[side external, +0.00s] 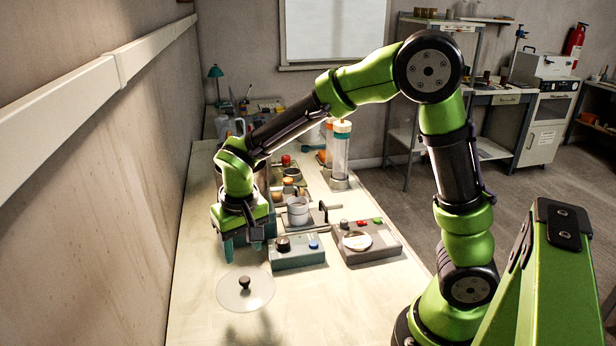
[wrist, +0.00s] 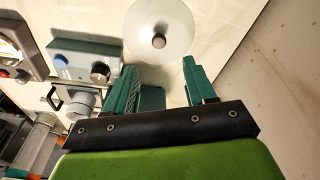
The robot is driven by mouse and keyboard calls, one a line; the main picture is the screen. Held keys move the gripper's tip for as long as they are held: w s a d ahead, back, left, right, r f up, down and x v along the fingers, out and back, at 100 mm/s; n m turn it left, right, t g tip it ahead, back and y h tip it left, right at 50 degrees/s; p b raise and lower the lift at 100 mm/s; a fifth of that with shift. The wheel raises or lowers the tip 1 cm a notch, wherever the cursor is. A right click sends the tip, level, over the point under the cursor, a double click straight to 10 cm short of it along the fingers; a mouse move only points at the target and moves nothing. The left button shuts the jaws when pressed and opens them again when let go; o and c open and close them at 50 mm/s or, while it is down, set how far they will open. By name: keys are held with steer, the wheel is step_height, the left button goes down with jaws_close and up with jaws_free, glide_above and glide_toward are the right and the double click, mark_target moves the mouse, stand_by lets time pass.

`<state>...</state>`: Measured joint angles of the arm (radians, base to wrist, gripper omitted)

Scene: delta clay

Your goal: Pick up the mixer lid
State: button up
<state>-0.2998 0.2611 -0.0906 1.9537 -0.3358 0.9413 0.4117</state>
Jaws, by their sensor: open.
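The mixer lid (side external: 245,290) is a clear round disc with a dark knob at its centre. It lies on the near part of the pale table. It also shows at the top middle of the wrist view (wrist: 159,28), with the knob uncovered. My gripper (side external: 243,250) is above the table, behind the lid in the side view, and apart from it. In the wrist view its two teal fingers (wrist: 158,80) are spread with nothing between them. The lid lies beyond the fingertips there.
A teal control box (side external: 297,253) with a dark knob stands right of the gripper, and a grey box (side external: 366,241) with a round plate beside it. A grey pot (side external: 298,211) and clear cylinders (side external: 341,152) stand farther back. The wall borders the left; the near table (side external: 320,310) is clear.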

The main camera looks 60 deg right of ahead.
mark_target(244, 279)
steer(key=f, duration=0.3)
steer(key=w+f, duration=0.1)
steer(key=f, duration=0.6)
steer(key=shift+w+d, duration=0.2)
steer(key=shift+d, duration=0.2)
jaws_close()
